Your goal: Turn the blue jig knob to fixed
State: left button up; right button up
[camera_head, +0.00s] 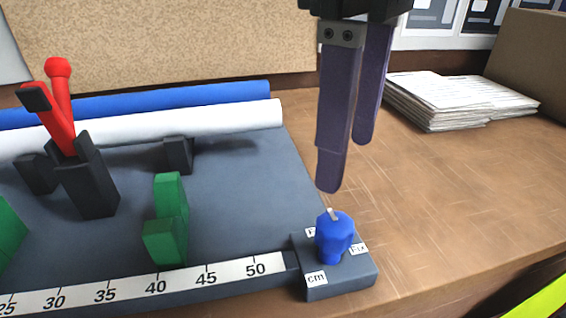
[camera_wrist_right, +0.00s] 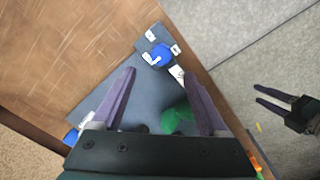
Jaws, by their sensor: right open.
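The blue jig knob (camera_head: 335,238) stands upright on a grey block (camera_head: 345,283) at the jig's right end. A short pale mark on its top lies toward the back left. White labels surround it: "cm" in front, one starting "Fi" at right, and one behind partly hidden. My right gripper (camera_head: 347,165) is open and empty, pointing down above and behind the knob, apart from it. In the right wrist view the knob (camera_wrist_right: 158,54) shows ahead, between the finger directions. My left gripper (camera_wrist_right: 257,94) shows at the right of that view, its fingers apart and empty.
The jig board (camera_head: 235,190) carries a ruler strip (camera_head: 180,281), green blocks (camera_head: 168,220) and a red-handled clamp (camera_head: 60,110). White and blue rolls (camera_head: 200,118) lie behind. Papers (camera_head: 455,100) are stacked at the back right. The wooden table right of the knob is clear.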

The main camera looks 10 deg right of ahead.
aim_at(336, 222)
notch_tip(336, 222, down, 10)
jog(key=shift+s+r, duration=0.1)
jog(key=shift+r, duration=0.15)
grip_shut()
dwell(0.6)
